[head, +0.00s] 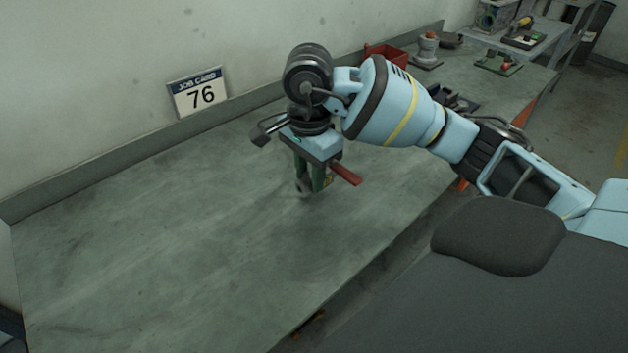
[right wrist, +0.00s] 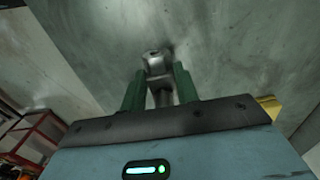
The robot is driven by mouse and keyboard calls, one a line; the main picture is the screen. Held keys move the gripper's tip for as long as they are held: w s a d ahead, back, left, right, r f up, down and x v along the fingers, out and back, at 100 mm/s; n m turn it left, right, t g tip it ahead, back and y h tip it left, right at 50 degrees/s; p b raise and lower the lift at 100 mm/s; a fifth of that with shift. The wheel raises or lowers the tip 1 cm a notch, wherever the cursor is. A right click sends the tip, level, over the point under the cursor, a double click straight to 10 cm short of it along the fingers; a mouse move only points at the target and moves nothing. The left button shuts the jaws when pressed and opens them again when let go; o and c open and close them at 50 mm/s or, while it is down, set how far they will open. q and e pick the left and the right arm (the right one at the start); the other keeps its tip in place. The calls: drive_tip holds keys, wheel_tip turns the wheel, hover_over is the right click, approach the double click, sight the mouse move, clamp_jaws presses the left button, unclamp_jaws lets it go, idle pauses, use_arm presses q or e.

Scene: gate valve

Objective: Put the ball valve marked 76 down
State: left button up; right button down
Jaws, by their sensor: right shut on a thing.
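The ball valve (head: 346,174) is held in my right gripper (head: 312,182). Its red lever sticks out to the right, and the fingers hide most of its body. In the right wrist view, its grey metal end (right wrist: 155,64) shows between the two green fingers of the right gripper (right wrist: 158,88). The valve is low over the bench top; I cannot tell whether it touches. A job card reading 76 (head: 199,93) stands at the back of the bench against the wall. My left gripper is not in view.
The grey workbench (head: 150,240) is bare on its left and front parts. A red bin (head: 384,54) and a grey fitting (head: 428,48) stand farther along it, behind my right arm. A shelf (head: 552,35) with parts is at the back right.

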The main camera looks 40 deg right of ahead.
drive_tip(key=shift+w+d, duration=0.1)
drive_tip(key=shift+d, duration=0.15)
drive_tip(key=f, duration=0.2)
drive_tip(key=shift+w+d+f, duration=0.1)
drive_tip(key=shift+d+f, duration=0.25)
drive_tip(key=shift+d, duration=0.05)
drive_tip(key=shift+f, duration=0.4)
drive_tip(key=shift+f, duration=0.1)
drive_tip(key=c, duration=1.1)
unclamp_jaws()
drive_tip(key=shift+f, duration=0.1)
drive_tip(key=shift+o, duration=0.2)
